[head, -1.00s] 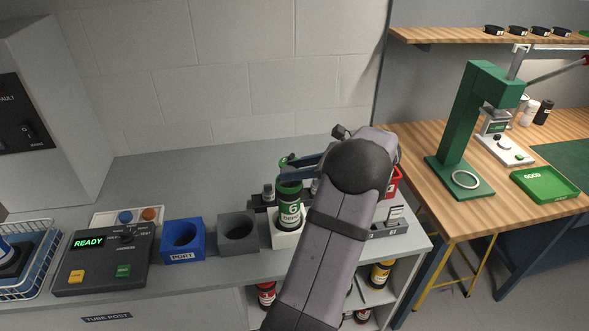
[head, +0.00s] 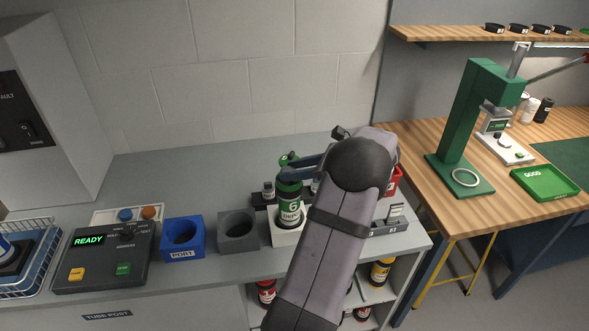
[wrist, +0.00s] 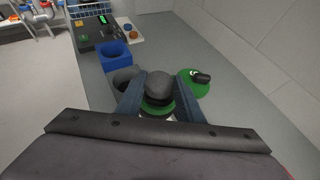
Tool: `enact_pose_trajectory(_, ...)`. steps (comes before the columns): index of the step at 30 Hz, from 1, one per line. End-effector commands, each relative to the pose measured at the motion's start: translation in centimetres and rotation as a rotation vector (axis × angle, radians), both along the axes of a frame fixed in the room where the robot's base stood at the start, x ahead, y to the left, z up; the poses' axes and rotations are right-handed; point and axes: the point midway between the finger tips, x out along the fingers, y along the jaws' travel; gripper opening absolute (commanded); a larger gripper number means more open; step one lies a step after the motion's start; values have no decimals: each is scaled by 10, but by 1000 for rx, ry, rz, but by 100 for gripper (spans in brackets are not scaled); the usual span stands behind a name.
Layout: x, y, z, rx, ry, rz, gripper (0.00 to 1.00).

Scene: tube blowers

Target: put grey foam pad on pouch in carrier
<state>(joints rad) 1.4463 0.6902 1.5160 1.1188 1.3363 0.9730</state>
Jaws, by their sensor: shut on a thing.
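The grey foam pad (wrist: 159,84) is a dark, rounded block between my gripper's two blue fingers in the wrist view. My gripper (wrist: 160,92) is shut on it at the mouth of the carrier. The carrier (head: 290,212) is a dark upright tube with green bands and a label with a 6, standing in a white holder (head: 287,237). Its green rim (wrist: 158,109) shows just below the pad in the wrist view. I cannot tell how far the pad is inside. The pouch is hidden. In the head view my arm covers most of the gripper.
A green lid (wrist: 194,84) with a dark latch is beside the carrier. A grey socket block (head: 238,232), a blue port block (head: 182,240) and a control panel (head: 104,258) reading READY stand left of the holder. A red container (head: 393,183) is partly behind my arm.

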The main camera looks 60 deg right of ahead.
Motion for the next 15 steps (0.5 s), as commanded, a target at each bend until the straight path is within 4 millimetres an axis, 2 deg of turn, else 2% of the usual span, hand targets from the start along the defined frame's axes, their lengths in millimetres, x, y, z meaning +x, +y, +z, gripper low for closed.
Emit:
enact_pose_trajectory(1,0,0,0,0,0,0,38)
enact_pose_trajectory(3,0,0,0,0,0,0,55)
enact_pose_trajectory(15,-3,-1,1,-2,0,-1,55)
